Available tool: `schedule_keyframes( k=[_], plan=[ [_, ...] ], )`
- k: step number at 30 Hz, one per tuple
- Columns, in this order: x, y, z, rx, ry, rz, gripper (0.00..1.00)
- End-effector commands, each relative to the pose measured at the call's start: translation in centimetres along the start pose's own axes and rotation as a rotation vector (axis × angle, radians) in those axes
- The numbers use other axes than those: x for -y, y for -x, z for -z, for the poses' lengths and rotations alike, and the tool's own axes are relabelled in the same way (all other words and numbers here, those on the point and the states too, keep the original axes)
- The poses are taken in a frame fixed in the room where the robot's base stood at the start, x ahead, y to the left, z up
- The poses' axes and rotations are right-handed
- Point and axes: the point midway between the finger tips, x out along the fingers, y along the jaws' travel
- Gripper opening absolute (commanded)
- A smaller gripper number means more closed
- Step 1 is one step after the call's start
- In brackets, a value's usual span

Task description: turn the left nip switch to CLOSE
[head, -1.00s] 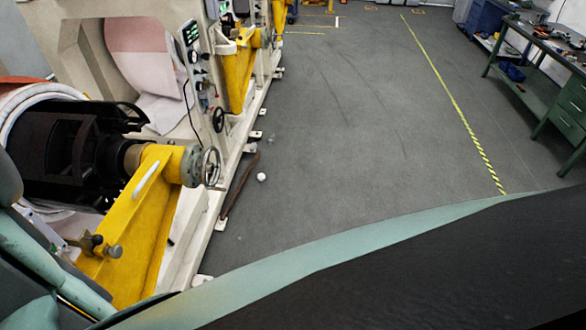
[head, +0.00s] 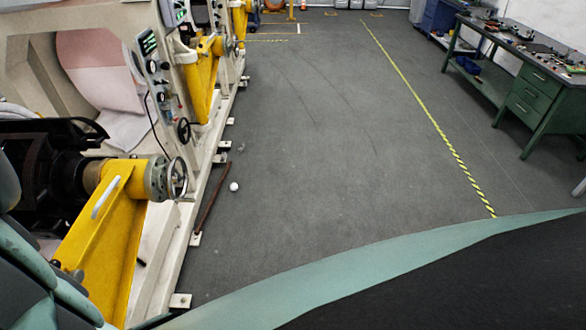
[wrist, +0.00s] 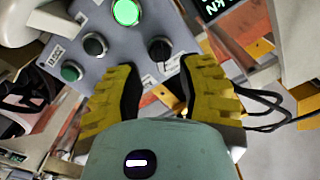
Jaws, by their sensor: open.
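In the wrist view, a grey control panel (wrist: 123,47) carries a black knob-like switch (wrist: 160,48), a lit green button (wrist: 126,12), a dark round control (wrist: 95,45) and a small green button (wrist: 71,72). The labels are too blurred to read, so I cannot tell which control is the left nip switch or how it is set. My gripper (wrist: 158,72) is open, its yellow fingers on either side of the black switch in the picture. Nothing is seen held, and contact is not clear. In the head view, a panel (head: 152,66) stands on the machine at upper left; my gripper does not show there.
Dark cables (wrist: 262,105) run right of the fingers. The cream machine has a yellow arm (head: 95,240) with a handwheel (head: 177,178). A white ball (head: 234,187) and a brown strip (head: 212,197) lie by its base. The grey floor is mostly clear; a green workbench (head: 535,95) stands right.

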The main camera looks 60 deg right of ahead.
Motion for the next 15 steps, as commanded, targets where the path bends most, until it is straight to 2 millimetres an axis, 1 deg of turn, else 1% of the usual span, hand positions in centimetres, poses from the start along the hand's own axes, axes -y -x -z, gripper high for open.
schedule_keyframes(
  k=[1, 6, 10, 15],
  plan=[
    [0.0, -1.1, -0.1, -0.004, 0.001, 0.004, 0.38],
    [0.0, -3.2, -0.2, -0.002, -0.002, 0.005, 0.38],
    [0.1, -4.1, -0.2, 0.0, -0.001, 0.004, 0.38],
    [0.1, -4.4, -0.1, 0.002, -0.001, 0.002, 0.38]
  ],
)
